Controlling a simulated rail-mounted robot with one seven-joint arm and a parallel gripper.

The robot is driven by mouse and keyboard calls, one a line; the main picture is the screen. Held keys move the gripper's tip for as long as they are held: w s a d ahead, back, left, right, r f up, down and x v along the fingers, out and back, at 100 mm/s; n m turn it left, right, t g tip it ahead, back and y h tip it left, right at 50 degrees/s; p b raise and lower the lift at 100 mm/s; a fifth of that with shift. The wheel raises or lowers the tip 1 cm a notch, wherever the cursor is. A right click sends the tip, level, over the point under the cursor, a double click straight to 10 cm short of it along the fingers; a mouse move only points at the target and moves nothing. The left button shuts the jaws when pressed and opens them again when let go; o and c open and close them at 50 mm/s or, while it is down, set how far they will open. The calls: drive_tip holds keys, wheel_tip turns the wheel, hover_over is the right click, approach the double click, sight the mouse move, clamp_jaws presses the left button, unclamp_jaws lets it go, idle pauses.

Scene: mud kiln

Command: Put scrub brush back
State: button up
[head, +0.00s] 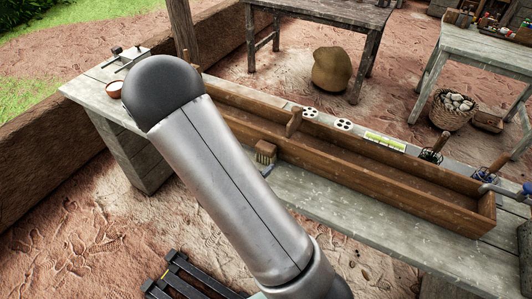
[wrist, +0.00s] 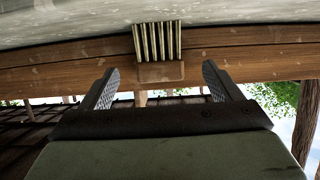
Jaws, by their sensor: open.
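The scrub brush (head: 266,149) has a wooden block on top and pale bristles below. It is on the grey bench (head: 340,205), close to the front wall of a long wooden trough (head: 350,171). In the wrist view, which looks upside down, the brush (wrist: 160,70) is ahead of my gripper (wrist: 161,75), centred between the two fingers. The fingers are apart and hold nothing. A gap seems to remain between fingertips and brush, but depth is hard to judge. In the head view my arm covers my gripper and part of the bench.
The trough has a divider (head: 294,122) and looks empty where visible. White discs with holes (head: 343,125) and a level (head: 384,141) lie behind it. Tools (head: 432,154) stand at its right. A bowl (head: 115,89) sits at the bench's left end.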

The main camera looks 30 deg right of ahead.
sight(263, 154)
drive_tip(key=shift+r+p+x, duration=0.2)
drive_tip(key=shift+p+x, duration=0.15)
drive_tip(key=shift+x, duration=1.2)
drive_tip(key=shift+r+p+x, duration=0.2)
drive_tip(key=shift+p+x, duration=0.1)
drive_tip(key=shift+x, duration=1.25)
drive_tip(key=shift+d, duration=0.1)
drive_tip(key=c, duration=1.2)
drive_tip(key=shift+r, duration=0.15)
